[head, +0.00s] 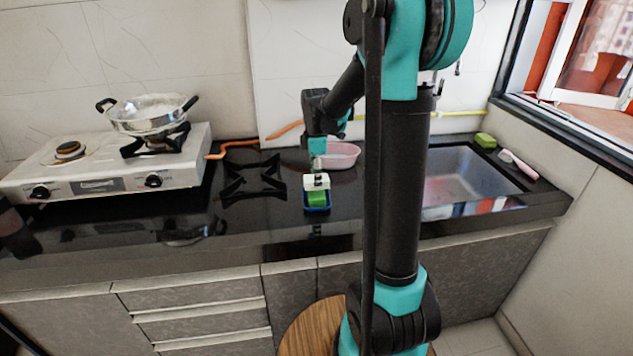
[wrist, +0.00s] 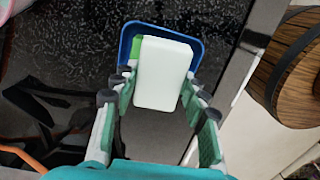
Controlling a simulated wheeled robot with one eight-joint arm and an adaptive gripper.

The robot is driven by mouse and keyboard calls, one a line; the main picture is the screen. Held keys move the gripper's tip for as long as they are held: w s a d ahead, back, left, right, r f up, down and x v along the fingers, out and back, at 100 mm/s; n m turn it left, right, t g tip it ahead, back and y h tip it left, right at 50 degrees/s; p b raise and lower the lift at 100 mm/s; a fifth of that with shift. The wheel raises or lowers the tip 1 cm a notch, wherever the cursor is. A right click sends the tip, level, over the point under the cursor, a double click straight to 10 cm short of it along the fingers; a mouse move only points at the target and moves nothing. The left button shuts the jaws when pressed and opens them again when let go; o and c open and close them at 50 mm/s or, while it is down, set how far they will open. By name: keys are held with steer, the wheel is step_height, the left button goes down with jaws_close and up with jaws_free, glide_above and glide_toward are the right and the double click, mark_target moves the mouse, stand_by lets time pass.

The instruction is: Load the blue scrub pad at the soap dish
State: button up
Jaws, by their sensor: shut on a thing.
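My gripper (head: 318,168) reaches down over the dark counter. In the wrist view its fingers (wrist: 160,88) stand on both sides of a white rounded block (wrist: 163,70) and are shut on it. The block also shows in the head view (head: 314,182). A blue shallow dish (head: 318,209) lies just beyond the block, and its rim shows in the wrist view (wrist: 165,28). A green piece (head: 317,198) shows inside the dish, partly hidden by the block in the wrist view. I cannot tell whether the block touches the dish. No separate blue pad is visible.
A pink basin (head: 342,155) stands behind the gripper. A black pan stand (head: 252,180) is to the left, beside a stove (head: 105,170) with a pan (head: 147,112). The sink (head: 460,175) is on the right, with a green sponge (head: 485,140) and a brush (head: 519,165).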

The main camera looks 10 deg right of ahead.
steer(key=shift+r, duration=2.2)
steer(key=shift+s, duration=0.1)
